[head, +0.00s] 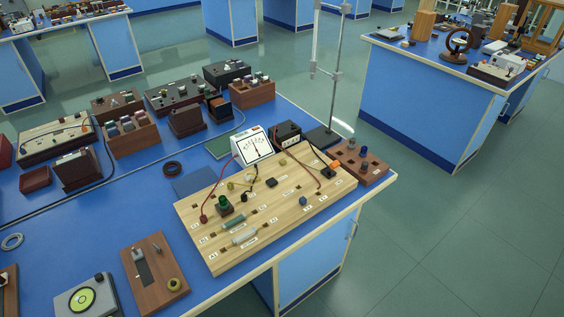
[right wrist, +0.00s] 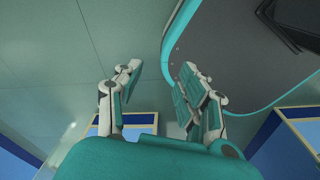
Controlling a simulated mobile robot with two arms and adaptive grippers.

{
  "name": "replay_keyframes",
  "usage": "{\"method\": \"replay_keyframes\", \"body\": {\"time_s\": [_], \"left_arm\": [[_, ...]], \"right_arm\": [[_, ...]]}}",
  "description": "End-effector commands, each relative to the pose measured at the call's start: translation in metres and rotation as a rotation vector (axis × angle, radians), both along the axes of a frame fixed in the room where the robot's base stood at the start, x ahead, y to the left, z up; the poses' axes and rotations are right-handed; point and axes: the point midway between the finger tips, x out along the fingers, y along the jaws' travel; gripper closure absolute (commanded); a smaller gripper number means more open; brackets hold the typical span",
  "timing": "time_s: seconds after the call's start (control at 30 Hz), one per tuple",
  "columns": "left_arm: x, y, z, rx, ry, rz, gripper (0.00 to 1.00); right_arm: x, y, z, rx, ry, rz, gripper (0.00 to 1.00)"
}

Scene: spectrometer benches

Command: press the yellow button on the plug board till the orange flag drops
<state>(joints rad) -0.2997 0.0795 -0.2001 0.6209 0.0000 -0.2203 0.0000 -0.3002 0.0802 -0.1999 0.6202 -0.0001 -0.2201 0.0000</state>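The plug board (head: 266,214) is a pale wooden panel lying on the blue bench in the head view, with sockets, labels, wires and small parts on it. A small orange piece (head: 334,165) sits on a black block at its right end and looks like the flag, standing up. A small yellowish part (head: 232,186) lies left of the board's middle; I cannot tell whether it is the yellow button. A green round cap (head: 224,201) stands on a dark base. My right gripper (right wrist: 160,75) is open and empty in the right wrist view, away from the board. My left gripper is in no view.
A white meter (head: 253,146) and a black box (head: 286,134) stand behind the board. A metal stand (head: 334,90) rises behind them. A brown knob block (head: 359,163) is at the right. Other instruments crowd the bench's left. The floor at right is clear.

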Motion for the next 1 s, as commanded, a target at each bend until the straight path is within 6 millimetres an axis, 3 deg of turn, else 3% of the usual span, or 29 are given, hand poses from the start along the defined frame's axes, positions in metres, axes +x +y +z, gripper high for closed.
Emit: {"method": "replay_keyframes", "body": {"time_s": [0.23,0.57,1.0], "left_arm": [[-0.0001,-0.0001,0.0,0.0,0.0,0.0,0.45],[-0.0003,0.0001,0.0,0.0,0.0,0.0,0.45],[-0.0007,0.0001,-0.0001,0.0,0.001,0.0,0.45]], "right_arm": [[0.0,0.0,0.0,0.0,0.0,0.0,0.6],[0.0,0.0001,0.0,0.0,0.0,0.0,1.0],[0.0,0.0001,0.0,0.0,0.0,0.0,1.0]]}}
